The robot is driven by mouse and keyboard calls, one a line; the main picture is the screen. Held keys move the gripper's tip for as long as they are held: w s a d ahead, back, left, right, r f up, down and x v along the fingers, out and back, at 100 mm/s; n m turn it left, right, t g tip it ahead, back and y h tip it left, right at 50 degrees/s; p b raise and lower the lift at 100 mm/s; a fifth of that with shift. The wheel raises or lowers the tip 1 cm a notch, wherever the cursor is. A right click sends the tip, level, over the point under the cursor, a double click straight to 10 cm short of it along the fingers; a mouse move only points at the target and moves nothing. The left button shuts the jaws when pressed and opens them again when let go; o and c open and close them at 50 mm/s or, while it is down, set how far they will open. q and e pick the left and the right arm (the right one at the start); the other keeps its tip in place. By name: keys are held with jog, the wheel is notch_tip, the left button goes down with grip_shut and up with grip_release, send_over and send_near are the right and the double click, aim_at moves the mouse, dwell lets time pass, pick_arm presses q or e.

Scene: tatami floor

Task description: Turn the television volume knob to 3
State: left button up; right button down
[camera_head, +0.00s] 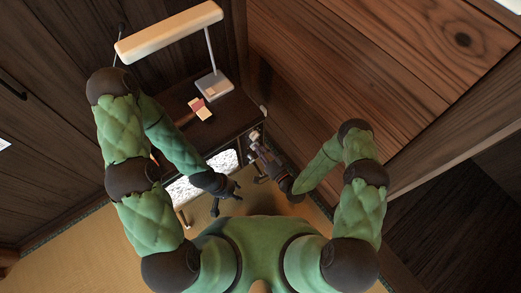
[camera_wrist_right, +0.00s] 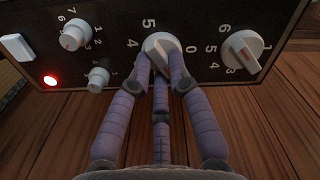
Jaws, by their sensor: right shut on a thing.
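The television (camera_head: 205,178) shows a bright speckled screen in the head view, partly hidden by my left arm. In the right wrist view its dark control panel (camera_wrist_right: 118,62) carries several white knobs. My right gripper (camera_wrist_right: 160,60) is shut on the large middle knob (camera_wrist_right: 157,42), with its purple fingers around it. The marks 5, 4 and 0 show around this knob; its pointer direction and the other marks are hidden by the fingers. In the head view my right gripper (camera_head: 256,145) is at the television's right side. My left gripper (camera_head: 228,196) is in front of the screen, fingers spread and empty.
A right-hand knob (camera_wrist_right: 241,50) with a red mark, a left knob (camera_wrist_right: 75,36), a small knob (camera_wrist_right: 98,78) and a lit red lamp (camera_wrist_right: 50,80) flank the held knob. A wooden wall (camera_head: 350,65) is close on the right.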

jog(key=shift+s+a+f+m+b, duration=0.1)
jog(key=shift+m+b, duration=0.25)
jog(key=shift+m, duration=2.55)
jog(key=shift+s+a+f+m+b, duration=0.1)
jog(key=shift+m+b, duration=0.2)
jog(key=shift+m, duration=2.6)
jog(key=shift+a+m+b, duration=0.1)
jog(key=shift+m+b, duration=0.25)
jog(key=shift+m, duration=2.55)
jog(key=c, duration=1.1)
grip_release()
jog(key=shift+c, duration=0.2)
